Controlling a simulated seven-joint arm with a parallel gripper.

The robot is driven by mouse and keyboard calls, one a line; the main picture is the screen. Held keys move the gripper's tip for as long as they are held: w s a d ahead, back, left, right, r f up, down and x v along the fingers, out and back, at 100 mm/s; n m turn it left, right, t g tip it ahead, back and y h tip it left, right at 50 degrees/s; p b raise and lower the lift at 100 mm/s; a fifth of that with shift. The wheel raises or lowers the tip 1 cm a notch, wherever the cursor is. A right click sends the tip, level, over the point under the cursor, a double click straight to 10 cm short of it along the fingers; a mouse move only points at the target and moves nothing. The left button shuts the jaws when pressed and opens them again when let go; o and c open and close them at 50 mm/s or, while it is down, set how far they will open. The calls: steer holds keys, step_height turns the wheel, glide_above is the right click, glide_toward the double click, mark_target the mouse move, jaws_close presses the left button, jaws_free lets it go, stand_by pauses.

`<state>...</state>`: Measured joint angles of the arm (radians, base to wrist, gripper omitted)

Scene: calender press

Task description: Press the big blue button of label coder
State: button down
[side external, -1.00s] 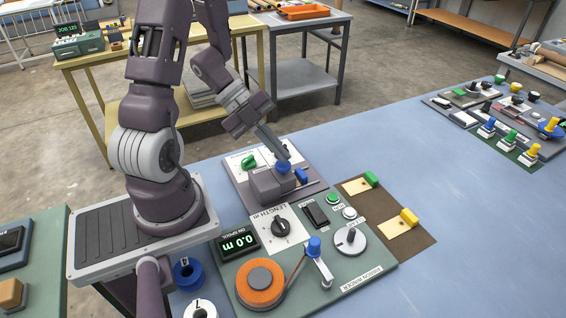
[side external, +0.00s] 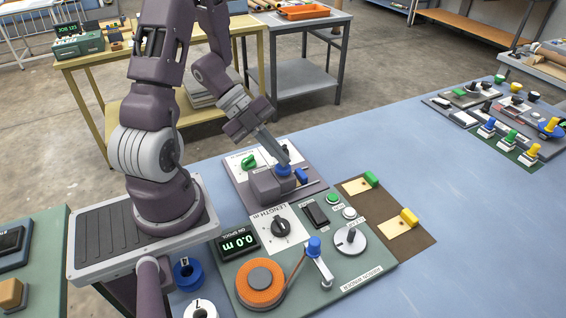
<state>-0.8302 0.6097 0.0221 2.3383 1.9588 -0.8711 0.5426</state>
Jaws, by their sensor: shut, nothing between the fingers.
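The label coder (side external: 265,187) is a grey block on a grey panel with a green knob, near the middle of the side external view. Its big blue button (side external: 283,171) is a round blue cap on top of the block. My gripper (side external: 285,161) is shut and empty, and points down at the button from the upper left. Its fingertips are at the top of the button and seem to touch it. They hide part of the button, and I cannot tell how far it is pressed in.
A smaller blue piece (side external: 302,175) stands just right of the button. The ribbon winder panel (side external: 318,268) lies in front, with a blue-topped crank (side external: 314,248) and an orange spool (side external: 260,285).

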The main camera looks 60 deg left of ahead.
mark_target(280, 165)
steer(key=shift+f, duration=0.15)
stand_by(0.3)
steer(key=shift+r, duration=1.25)
steer(key=shift+r, duration=2.5)
